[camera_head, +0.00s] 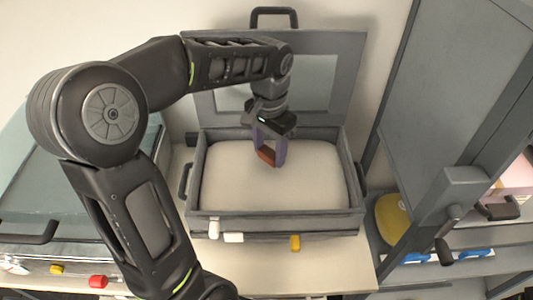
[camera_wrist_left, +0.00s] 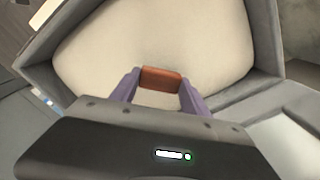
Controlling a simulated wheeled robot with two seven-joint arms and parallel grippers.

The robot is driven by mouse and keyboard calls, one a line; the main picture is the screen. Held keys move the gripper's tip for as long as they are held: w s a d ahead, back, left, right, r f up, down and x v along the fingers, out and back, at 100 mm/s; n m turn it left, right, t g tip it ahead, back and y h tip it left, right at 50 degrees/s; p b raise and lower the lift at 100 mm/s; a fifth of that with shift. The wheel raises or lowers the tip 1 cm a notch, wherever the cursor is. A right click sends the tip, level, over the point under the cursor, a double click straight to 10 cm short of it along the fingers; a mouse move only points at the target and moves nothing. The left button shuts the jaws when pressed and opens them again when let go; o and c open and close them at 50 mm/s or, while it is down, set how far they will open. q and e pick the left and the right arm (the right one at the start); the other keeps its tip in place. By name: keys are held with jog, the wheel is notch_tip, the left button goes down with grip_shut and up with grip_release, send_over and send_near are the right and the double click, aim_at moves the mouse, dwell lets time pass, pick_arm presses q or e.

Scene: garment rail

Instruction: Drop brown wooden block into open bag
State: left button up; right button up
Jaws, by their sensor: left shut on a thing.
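My left gripper (camera_head: 268,150) is over the open grey bag (camera_head: 278,224), a box-like case with a raised lid and a pale padded inside. Its purple fingers are shut on the brown wooden block (camera_head: 266,157). In the left wrist view the block (camera_wrist_left: 161,78) sits between the two fingertips (camera_wrist_left: 160,84), with the pale lining (camera_wrist_left: 90,50) behind it. The block appears above the lining; I cannot tell the exact gap. My right gripper is not in view.
The bag stands on a light table (camera_head: 300,279). Its lid (camera_head: 345,75) leans up at the back. A grey cabinet with an open door (camera_head: 440,90) is at the right, with a yellow round thing (camera_head: 392,218) on its shelf. A teal-grey case (camera_head: 35,185) is at the left.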

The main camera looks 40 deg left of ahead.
pick_arm(q)
jog(key=shift+f, duration=0.35)
jog(key=o, duration=1.4)
jog(key=shift+r, duration=0.1)
jog(key=shift+r+b, duration=0.3)
jog(key=shift+r, duration=3.55)
